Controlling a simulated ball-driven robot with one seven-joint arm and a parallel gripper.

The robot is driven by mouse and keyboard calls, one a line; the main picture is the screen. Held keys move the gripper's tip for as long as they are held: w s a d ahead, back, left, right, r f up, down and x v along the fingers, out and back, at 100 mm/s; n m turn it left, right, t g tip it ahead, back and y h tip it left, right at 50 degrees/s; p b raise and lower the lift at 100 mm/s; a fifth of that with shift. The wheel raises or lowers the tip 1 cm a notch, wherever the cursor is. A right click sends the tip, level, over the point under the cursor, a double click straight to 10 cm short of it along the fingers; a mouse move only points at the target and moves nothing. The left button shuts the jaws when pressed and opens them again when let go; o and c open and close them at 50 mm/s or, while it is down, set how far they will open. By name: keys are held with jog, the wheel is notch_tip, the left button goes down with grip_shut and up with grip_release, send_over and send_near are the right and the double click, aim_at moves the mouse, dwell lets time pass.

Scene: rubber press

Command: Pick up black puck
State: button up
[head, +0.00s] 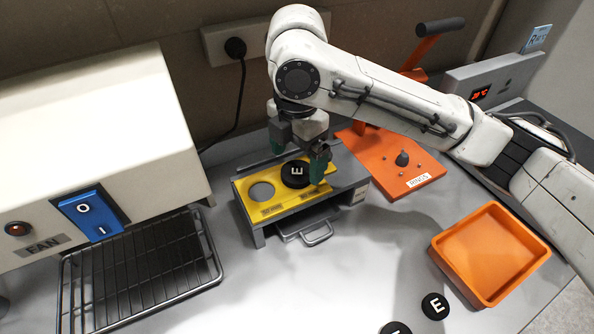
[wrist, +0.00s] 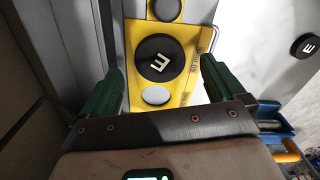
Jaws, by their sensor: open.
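A black puck with a white E (head: 295,175) is at the middle of the yellow plate (head: 247,187) on a grey metal box. It also shows in the wrist view (wrist: 161,58), lying between and just beyond the fingertips. My gripper (head: 299,156) is open over the plate, its green fingers on either side of the puck. In the wrist view my gripper (wrist: 163,76) shows a gap between each finger and the puck. Two more black pucks lie at the front of the bench, one with an E (head: 435,306) and one cut by the frame edge (head: 396,328).
An orange tray (head: 490,292), empty, stands at the right. An orange lever press (head: 395,170) is just right of the box. A wire rack (head: 140,268) and a white fan unit (head: 90,130) are at the left. The bench between rack and tray is mostly clear.

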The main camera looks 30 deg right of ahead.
aim_at(297, 174)
jog(key=shift+f, duration=1.3)
jog(key=shift+c, duration=0.3)
jog(key=c, duration=1.2)
jog(key=shift+r, duration=0.15)
